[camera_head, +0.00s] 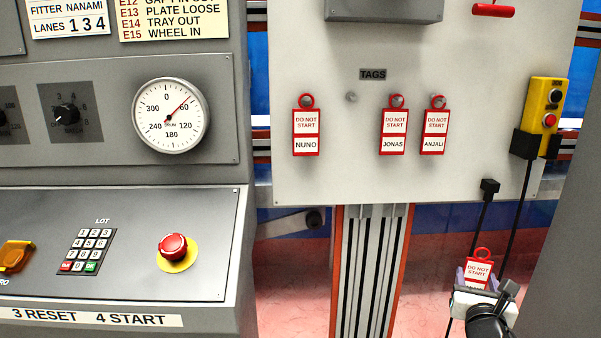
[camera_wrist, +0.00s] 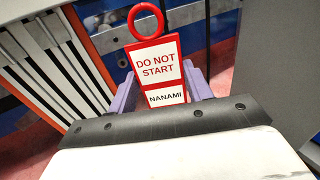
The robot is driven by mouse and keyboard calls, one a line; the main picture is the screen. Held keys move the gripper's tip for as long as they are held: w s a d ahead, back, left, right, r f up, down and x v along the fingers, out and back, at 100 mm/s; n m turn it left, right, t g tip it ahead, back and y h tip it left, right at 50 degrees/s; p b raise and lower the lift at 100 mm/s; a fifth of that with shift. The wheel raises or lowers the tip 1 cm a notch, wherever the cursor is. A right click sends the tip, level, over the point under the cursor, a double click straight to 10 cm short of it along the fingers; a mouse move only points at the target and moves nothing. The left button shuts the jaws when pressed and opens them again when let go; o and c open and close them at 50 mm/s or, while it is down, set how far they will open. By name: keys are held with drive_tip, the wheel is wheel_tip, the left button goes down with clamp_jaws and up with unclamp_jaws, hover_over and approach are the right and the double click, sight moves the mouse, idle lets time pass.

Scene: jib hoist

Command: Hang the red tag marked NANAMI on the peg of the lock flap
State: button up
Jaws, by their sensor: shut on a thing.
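The red tag marked NANAMI (camera_wrist: 161,70) is upright between the two purple fingers of my gripper (camera_wrist: 160,92) in the wrist view, with its red ring at the top. In the head view the same tag (camera_head: 479,269) shows at the lower right, held by my gripper (camera_head: 477,281), below and right of the tag board; its name is hidden there. My gripper is shut on the tag. An empty peg (camera_head: 351,97) is under the TAGS label. I cannot make out the lock flap for certain in either view.
Tags for NUNO (camera_head: 306,130), JONAS (camera_head: 394,130) and ANJALI (camera_head: 435,130) hang on the white board (camera_head: 330,185). A yellow pendant (camera_head: 546,105) hangs at right, with black cables near my gripper. A grey console (camera_head: 110,240) fills the left; a grey surface (camera_head: 565,240) edges the right.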

drive_tip(key=w+a+f+n+t+y, duration=0.15)
drive_tip(key=w+a+f, duration=0.25)
drive_tip(key=a+f, duration=0.6)
drive_tip(key=w+a+f+n+g+y, duration=0.15)
drive_tip(key=w+a+f, duration=0.25)
drive_tip(key=a+f, duration=0.65)
drive_tip(key=a+f+n+t+y, duration=0.1)
drive_tip(key=a+f+y, duration=0.2)
drive_tip(key=a+f, duration=0.5)
drive_tip(key=shift+w+a+f+y, duration=0.2)
drive_tip(key=shift+w+a+y, duration=0.25)
drive_tip(key=shift+a, duration=0.8)
drive_tip(key=shift+d+r, duration=0.1)
